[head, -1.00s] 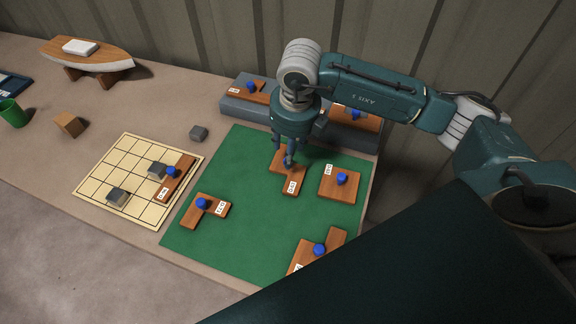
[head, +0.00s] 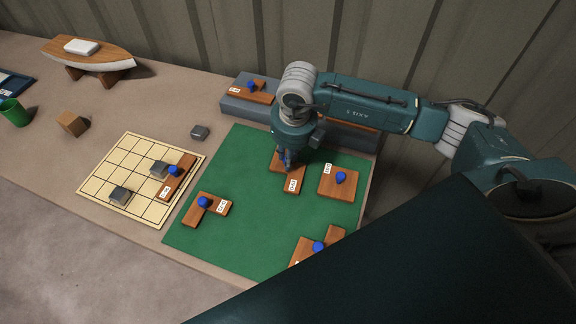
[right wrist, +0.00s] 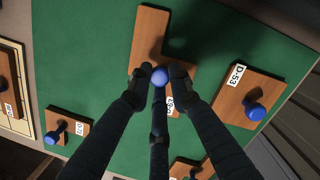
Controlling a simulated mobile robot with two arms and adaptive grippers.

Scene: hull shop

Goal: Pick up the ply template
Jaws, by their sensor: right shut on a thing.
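The ply template (head: 292,184) is a brown wooden piece with a white label, lying on the green mat (head: 240,245) below my right gripper. It also shows in the right wrist view (right wrist: 150,40), where its blue knob (right wrist: 159,76) sits between my fingertips. My right gripper (head: 287,160) is shut on that knob from above; its fingers hide part of the template and its label. The template looks flat on the mat; I see no gap under it. My left gripper is not in view.
Other knobbed templates lie near: one at right (head: 338,183), one at left (head: 205,208), one at front (head: 318,248). A grey block (head: 246,107) bears more at the back. A gridded board (head: 110,165) lies left. The corrugated wall (head: 200,50) is close behind.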

